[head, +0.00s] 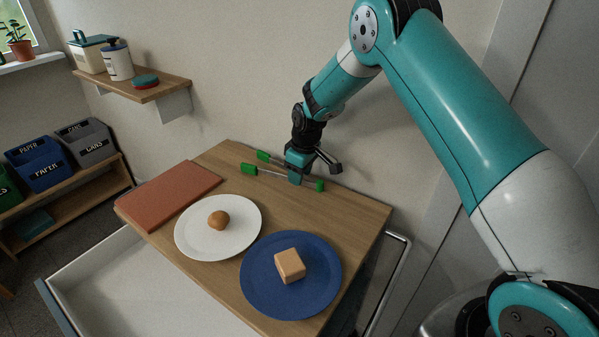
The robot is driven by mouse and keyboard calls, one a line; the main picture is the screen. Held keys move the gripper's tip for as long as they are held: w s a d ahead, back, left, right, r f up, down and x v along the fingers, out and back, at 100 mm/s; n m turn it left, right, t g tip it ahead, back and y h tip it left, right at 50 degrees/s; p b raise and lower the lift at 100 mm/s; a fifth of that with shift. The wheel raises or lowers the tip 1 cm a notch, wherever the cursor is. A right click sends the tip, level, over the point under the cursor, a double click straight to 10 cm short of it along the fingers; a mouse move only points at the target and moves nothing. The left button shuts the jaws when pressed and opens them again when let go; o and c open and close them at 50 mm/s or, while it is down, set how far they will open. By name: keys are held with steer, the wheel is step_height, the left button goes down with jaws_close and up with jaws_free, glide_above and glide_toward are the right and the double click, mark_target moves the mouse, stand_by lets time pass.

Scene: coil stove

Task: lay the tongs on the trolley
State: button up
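The tongs (270,174), with green ends and thin grey arms, lie at the back edge of the wooden trolley top (345,207). They appear to rest on the wood, though a small gap beneath cannot be ruled out. My gripper (315,172) is right over the tongs and hides part of their middle and far arm. Its fingers look spread, one in front at the near arm of the tongs and one to the right by the wall. I see no firm grip on the tongs.
On the trolley top are a terracotta board (168,194), a white plate (190,240) with a brown roundish item (218,220), and a blue plate (265,295) with a tan block (289,264). A metal rail (392,275) runs along the right side. An open white drawer (130,290) juts out left.

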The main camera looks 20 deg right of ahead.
steer(key=shift+f, duration=0.15)
steer(key=o, duration=0.6)
steer(key=shift+c, duration=0.2)
